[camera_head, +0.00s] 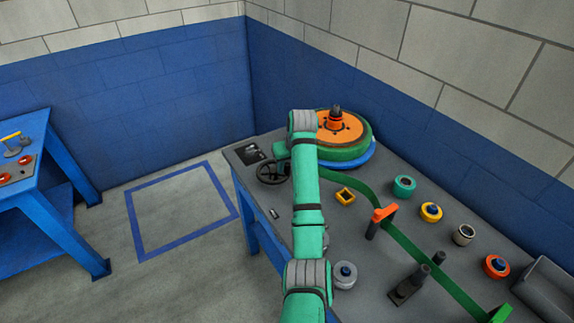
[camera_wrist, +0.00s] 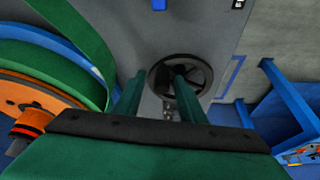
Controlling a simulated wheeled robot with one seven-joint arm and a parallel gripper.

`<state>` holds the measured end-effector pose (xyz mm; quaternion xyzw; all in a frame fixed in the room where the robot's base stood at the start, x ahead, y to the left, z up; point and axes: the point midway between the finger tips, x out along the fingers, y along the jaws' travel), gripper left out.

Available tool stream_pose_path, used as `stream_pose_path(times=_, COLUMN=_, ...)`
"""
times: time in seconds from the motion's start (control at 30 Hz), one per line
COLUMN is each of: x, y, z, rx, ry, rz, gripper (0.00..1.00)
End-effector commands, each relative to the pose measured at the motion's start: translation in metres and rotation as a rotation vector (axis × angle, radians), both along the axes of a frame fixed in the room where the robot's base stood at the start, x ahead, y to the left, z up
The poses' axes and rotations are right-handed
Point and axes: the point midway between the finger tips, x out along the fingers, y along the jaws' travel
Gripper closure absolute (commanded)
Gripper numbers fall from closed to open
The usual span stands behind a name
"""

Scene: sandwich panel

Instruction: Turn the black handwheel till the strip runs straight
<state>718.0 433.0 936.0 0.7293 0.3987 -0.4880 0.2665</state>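In the wrist view the handwheel (camera_wrist: 201,92) lies just beyond my fingers. My gripper (camera_wrist: 158,80) is open, with a clear gap between its two green fingers. The right finger overlaps the wheel in the picture; a dark knob-like part shows between the fingers. I cannot tell whether anything touches. The green strip (camera_head: 405,241) leaves the large reel (camera_head: 352,153) with a bend, passes the orange-topped post (camera_head: 384,213) and runs to the lower right.
Several coloured rings and round parts, such as a teal ring (camera_head: 404,186), stand on the bench behind the strip. A dark block with a post (camera_head: 407,288) stands in front of it. A blue table (camera_head: 40,170) is at the left. The floor between is clear.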

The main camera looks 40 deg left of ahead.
Motion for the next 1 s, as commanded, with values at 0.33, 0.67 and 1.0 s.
stream_pose_path(times=0.33, x=-0.003, y=0.004, z=0.0, rx=0.0, ry=0.0, rz=0.005, gripper=1.0)
stream_pose_path(times=0.67, x=-0.008, y=0.005, z=0.0, rx=0.001, ry=-0.001, rz=-0.075, gripper=1.0)
stream_pose_path(times=1.0, x=-0.024, y=0.005, z=0.001, rx=0.003, ry=-0.001, rz=-0.344, gripper=1.0)
